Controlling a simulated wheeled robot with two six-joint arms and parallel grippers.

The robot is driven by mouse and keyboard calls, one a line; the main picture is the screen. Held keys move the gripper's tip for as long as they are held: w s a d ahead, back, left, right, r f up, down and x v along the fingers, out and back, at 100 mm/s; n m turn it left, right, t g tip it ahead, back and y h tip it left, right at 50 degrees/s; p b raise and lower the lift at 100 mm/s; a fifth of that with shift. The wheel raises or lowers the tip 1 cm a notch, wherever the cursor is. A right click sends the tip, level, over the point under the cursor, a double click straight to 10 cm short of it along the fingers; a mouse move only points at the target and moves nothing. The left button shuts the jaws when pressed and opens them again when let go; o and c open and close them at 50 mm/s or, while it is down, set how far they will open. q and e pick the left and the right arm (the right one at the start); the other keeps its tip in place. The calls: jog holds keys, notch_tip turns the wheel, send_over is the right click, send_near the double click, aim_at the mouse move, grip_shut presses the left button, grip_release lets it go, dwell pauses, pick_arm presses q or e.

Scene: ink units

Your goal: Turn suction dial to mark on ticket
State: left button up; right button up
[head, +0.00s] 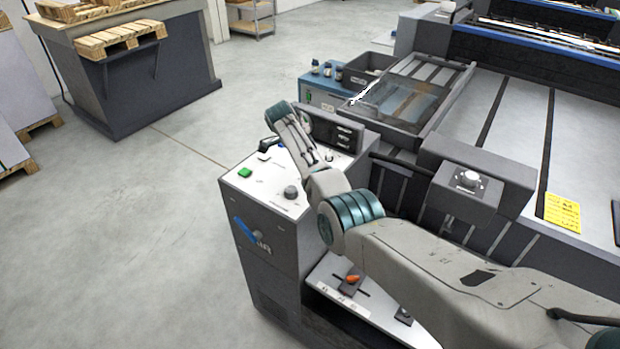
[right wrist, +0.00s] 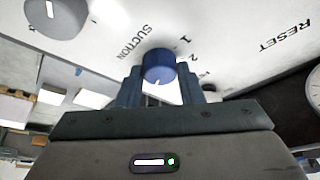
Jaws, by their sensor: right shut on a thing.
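The suction dial is a small blue knob (right wrist: 158,64) on a white panel in the right wrist view. The word SUCTION stands to its left, and the digits 1 and 2 are to its right. In the head view my right arm reaches over the console (head: 262,188), and the dial is hidden. A yellow ticket (head: 562,212) lies on the machine's bed; its writing is too small to read. My left gripper is not in view.
A green button (head: 244,172) and a grey knob (head: 292,192) sit on the console top. A larger grey knob (right wrist: 55,15) and the word RESET show in the right wrist view. A box with a white knob (head: 468,180) stands right of the console. Open floor lies left.

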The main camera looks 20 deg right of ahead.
jog(key=m+b, duration=0.1)
jog(key=b, duration=0.1)
jog(key=m+g+b, duration=0.1)
jog(key=m+b, duration=0.1)
jog(key=shift+w+f, duration=0.1)
jog(key=shift+f, duration=0.2)
jog(key=shift+m+g+y+b, duration=0.3)
jog(key=shift+m+b, duration=0.3)
jog(key=shift+b, duration=0.4)
jog(key=shift+r+m+b, duration=0.2)
jog(key=shift+m+b, duration=0.2)
jog(key=shift+b, duration=0.15)
jog(key=o, duration=1)
jog(key=shift+c, duration=0.2)
jog(key=shift+r, duration=0.15)
